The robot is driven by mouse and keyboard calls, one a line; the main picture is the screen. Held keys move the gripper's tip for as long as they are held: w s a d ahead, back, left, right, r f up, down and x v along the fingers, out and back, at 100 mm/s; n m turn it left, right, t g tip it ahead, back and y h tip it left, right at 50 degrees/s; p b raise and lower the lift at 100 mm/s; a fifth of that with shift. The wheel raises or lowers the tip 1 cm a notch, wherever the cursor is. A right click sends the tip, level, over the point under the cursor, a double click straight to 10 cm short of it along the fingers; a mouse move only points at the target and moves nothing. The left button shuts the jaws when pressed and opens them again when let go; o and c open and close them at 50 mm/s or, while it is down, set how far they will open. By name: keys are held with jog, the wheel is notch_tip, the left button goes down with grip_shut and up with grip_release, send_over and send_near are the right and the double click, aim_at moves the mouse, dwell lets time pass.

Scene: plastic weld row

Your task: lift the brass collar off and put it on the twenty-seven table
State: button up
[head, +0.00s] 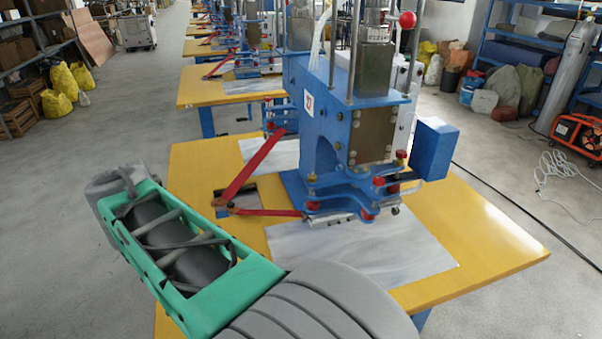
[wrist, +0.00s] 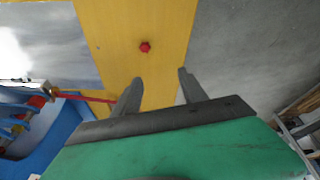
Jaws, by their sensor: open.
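The table with the blue machine carries a small sign (head: 308,102) that seems to read 27. Its yellow top (head: 490,240) is in the head view, and a yellow top (wrist: 115,25) also shows in the wrist view. I cannot make out a brass collar with certainty; a small brownish joint (head: 221,203) sits where two red bars meet in the head view. My gripper (wrist: 160,77) is open and empty, with its fingers over the yellow top near its edge. A small red hexagonal piece (wrist: 145,47) lies beyond the fingertips.
The blue machine (head: 330,110) stands on the table, with a blue box (head: 434,148) at its right. A grey sheet (head: 400,255) lies in front of it. Red bars (head: 252,165) reach out to the left. The table's right side is bare; more yellow tables (head: 205,88) stand behind.

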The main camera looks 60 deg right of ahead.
jog(key=d+r+m+g+h, duration=0.1)
jog(key=d+r+m, duration=0.3)
jog(key=d, duration=0.8)
jog(key=m+g+h+p, duration=0.1)
jog(key=m+g+p, duration=0.15)
jog(key=m, duration=0.85)
send_near(311, 178)
jog(key=shift+g, duration=0.25)
jog(key=x, duration=0.5)
jog(key=b+x, duration=0.1)
jog(key=x, duration=0.2)
jog(key=shift+w+d+f, duration=0.1)
jog(key=shift+w+d, duration=0.2)
jog(key=shift+d, duration=0.05)
jog(key=shift+c, duration=0.3)
grip_shut()
